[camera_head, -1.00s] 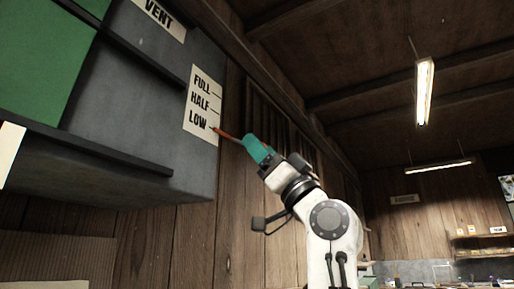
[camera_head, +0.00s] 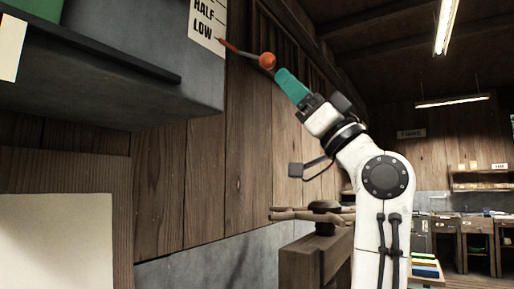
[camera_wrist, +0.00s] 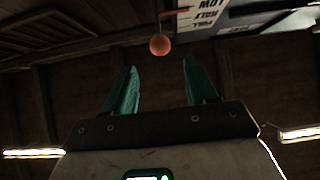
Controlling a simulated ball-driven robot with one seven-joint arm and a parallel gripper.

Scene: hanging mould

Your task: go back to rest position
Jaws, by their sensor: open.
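My gripper (camera_head: 284,76) has teal fingers and points up and to the left in the head view. In the wrist view its two fingers (camera_wrist: 158,80) stand apart with nothing between them. An orange ball (camera_head: 267,61) sits on the end of a thin red pointer (camera_head: 235,48) just beyond the fingertips, apart from them. The ball (camera_wrist: 159,45) also shows ahead of the fingers in the wrist view. The pointer's tip lies by LOW on a white label (camera_head: 207,22) on the grey box (camera_head: 150,50).
A wooden plank wall (camera_head: 225,160) runs behind my arm. A wooden post with a dark knob and branch-like pegs (camera_head: 322,218) stands below the arm. Shelves and desks (camera_head: 480,235) are at the far right. Lit tubes (camera_head: 446,25) hang from the ceiling.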

